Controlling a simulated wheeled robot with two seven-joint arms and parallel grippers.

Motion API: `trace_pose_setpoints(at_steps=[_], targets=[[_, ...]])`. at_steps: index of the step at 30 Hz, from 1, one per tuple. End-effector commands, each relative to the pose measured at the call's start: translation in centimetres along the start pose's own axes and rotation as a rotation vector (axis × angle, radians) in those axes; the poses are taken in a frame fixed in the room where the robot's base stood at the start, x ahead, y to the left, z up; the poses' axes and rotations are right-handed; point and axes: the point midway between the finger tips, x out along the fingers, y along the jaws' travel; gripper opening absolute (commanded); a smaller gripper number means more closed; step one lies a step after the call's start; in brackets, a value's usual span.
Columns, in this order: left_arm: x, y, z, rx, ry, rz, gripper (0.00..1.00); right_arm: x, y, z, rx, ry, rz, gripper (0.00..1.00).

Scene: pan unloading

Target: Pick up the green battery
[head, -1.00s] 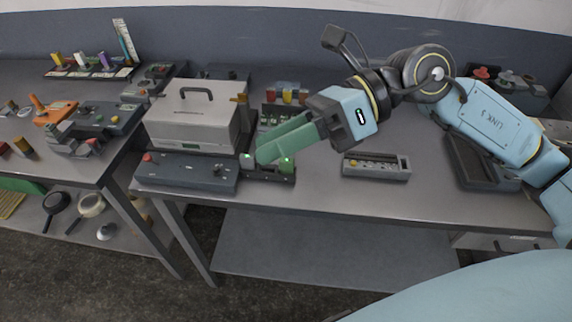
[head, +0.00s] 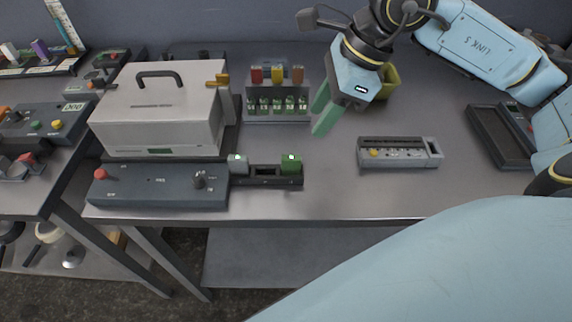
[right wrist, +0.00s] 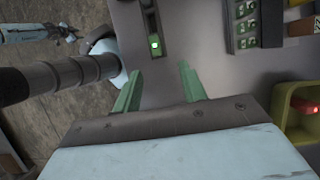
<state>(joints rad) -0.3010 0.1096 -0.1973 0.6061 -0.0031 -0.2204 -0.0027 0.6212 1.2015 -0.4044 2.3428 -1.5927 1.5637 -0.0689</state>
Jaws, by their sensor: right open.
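A green block that looks like the green battery (head: 291,166) sits upright at the right end of a small dark charger (head: 265,183), with a small light on top. In the right wrist view the charger (right wrist: 149,12) lies beyond the fingertips, with a lit green end (right wrist: 155,44). My right gripper (head: 317,120) is open and empty above the table, right of and behind the charger, apart from the block. Its two green fingers also show in the right wrist view (right wrist: 160,73).
A rack (head: 278,88) with red, yellow and orange blocks stands behind the charger. A grey case (head: 160,105) and a control panel (head: 150,190) stand left. A grey tray (head: 400,152) lies right, and a yellow-green bin (head: 388,84) stands behind my gripper.

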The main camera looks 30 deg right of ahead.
Motion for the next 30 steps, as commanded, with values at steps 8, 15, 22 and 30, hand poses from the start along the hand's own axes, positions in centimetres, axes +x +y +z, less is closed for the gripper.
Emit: trace_pose_setpoints(at_steps=[8,15,22,30], targets=[[0.4,0.0,0.1,0.002,0.0,0.0,0.41,5.3,0.1,0.1,0.001,-0.001,0.005,0.42],[0.5,-0.2,-0.7,0.004,0.013,-0.003,0.41,7.1,0.2,0.2,-0.001,-0.002,0.003,0.42],[0.5,-0.5,-0.9,0.005,0.016,-0.006,0.41,10.4,0.7,0.6,0.001,-0.002,0.006,0.42],[0.6,-0.7,-0.8,0.007,0.015,-0.008,0.41,12.1,0.6,0.6,0.0,-0.001,0.002,0.42]])
